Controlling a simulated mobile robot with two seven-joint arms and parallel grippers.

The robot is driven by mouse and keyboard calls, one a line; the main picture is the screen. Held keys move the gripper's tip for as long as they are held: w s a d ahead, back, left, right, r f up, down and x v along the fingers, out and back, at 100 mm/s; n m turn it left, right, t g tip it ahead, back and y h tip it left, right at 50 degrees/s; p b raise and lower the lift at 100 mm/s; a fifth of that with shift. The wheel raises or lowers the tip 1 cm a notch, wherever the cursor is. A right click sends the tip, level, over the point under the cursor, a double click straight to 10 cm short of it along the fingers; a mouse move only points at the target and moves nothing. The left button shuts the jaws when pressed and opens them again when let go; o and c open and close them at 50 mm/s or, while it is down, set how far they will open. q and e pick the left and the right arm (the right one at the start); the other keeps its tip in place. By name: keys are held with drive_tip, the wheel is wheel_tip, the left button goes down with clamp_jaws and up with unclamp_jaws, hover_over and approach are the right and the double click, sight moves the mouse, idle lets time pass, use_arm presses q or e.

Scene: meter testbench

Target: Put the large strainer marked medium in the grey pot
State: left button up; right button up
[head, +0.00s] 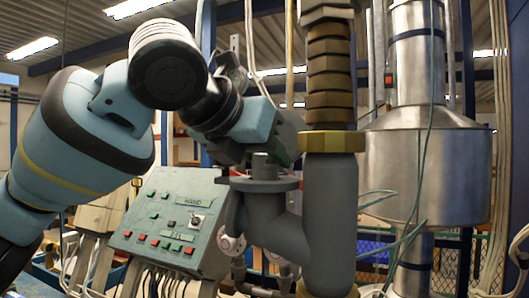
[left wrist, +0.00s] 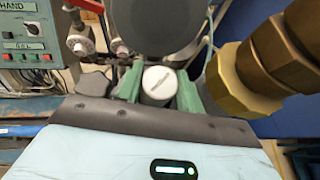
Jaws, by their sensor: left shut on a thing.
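The grey pot (head: 325,215) is a thick upright body with a side branch that ends in a flat flange. In the left wrist view a dark grey rounded part (left wrist: 155,25), likely of the pot, shows beyond my fingers. My left gripper (head: 263,152) is over the flange, pointing down. Its green fingers (left wrist: 158,90) are shut on the strainer (left wrist: 160,80), a pale cylinder with a dark mark on its end. In the head view a grey stub (head: 264,168) stands above the flange; I cannot tell whether it is the strainer. The strainer's lower part is hidden. My right gripper is out of view.
A brass nut and ribbed fitting (head: 330,80) rise from the pot, close to my left gripper's right side. A control box (head: 172,222) stands at the left. A large steel vessel (head: 430,165) with loose cables stands at the right.

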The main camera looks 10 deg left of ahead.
sight(258, 155)
use_arm(q)
drive_tip(key=shift+f, duration=0.55)
drive_tip(key=o, duration=1.1)
drive_tip(key=shift+v, duration=3.95)
